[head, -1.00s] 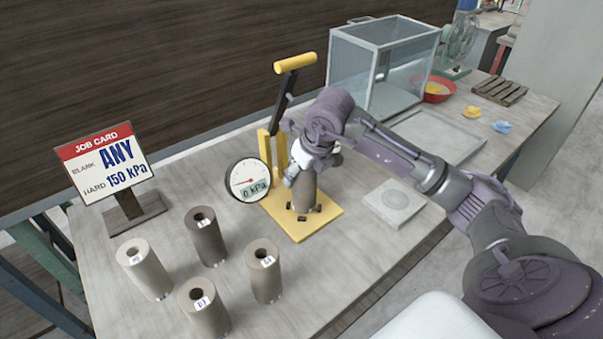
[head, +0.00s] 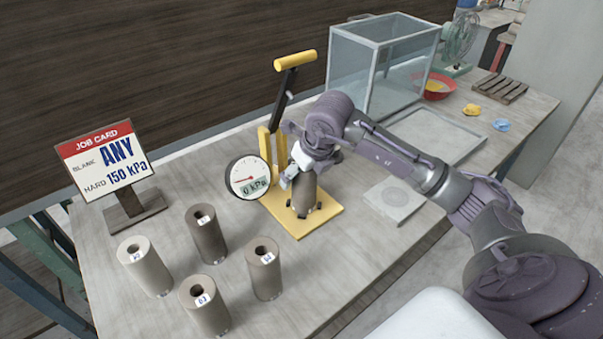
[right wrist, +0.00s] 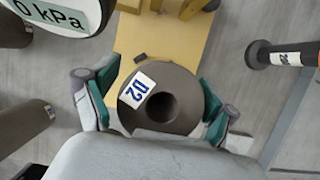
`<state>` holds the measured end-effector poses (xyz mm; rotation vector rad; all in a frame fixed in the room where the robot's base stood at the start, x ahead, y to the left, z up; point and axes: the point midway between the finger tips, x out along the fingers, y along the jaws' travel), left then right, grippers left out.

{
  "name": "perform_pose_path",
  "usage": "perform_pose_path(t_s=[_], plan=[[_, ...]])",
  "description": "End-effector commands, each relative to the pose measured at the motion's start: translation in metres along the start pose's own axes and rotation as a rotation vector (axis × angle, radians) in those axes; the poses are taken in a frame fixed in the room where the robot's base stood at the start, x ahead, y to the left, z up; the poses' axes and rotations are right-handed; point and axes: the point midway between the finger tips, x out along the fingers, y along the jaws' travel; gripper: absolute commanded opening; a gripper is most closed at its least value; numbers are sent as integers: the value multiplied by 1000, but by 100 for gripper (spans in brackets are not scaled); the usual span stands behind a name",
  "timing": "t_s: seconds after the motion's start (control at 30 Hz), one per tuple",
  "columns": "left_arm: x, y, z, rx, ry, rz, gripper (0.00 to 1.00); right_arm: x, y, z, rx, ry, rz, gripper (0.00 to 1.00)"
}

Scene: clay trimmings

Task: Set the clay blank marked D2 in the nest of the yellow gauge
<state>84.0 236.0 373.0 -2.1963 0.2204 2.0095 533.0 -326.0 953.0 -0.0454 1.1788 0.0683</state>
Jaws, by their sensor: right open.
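The clay blank marked D2 (right wrist: 185,83) is a grey-brown cylinder with a hole in its top. It stands upright on the base of the yellow gauge (head: 322,222), among the small dark stops there; in the head view the blank (head: 304,193) is partly hidden by my right gripper (head: 301,175). In the right wrist view my right gripper (right wrist: 155,110) is open, its green-padded fingers on either side of the blank with small gaps. The gauge's dial (head: 248,178) reads 0 kPa, and its yellow-handled lever (head: 296,60) is raised. My left gripper is not in view.
Several other blanks (head: 207,234) stand at the front left, below the job card (head: 105,160) reading ANY, 150 kPa. A grey plate (head: 395,201) lies right of the gauge. A glass case (head: 385,70), red bowl (head: 440,88) and slatted rack (head: 500,88) are farther back.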

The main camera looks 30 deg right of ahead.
Motion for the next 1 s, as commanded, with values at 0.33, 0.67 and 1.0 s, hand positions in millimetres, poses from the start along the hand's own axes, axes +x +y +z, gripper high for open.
perform_pose_path(t_s=[0.33, 0.67, 1.0], plan=[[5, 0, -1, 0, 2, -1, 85, -60, -1, 2, -2, -7, -3, 86], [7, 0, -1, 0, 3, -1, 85, -114, 0, 1, -1, -3, -1, 86], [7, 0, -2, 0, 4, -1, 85, -122, 0, 0, 0, 0, 0, 86]])
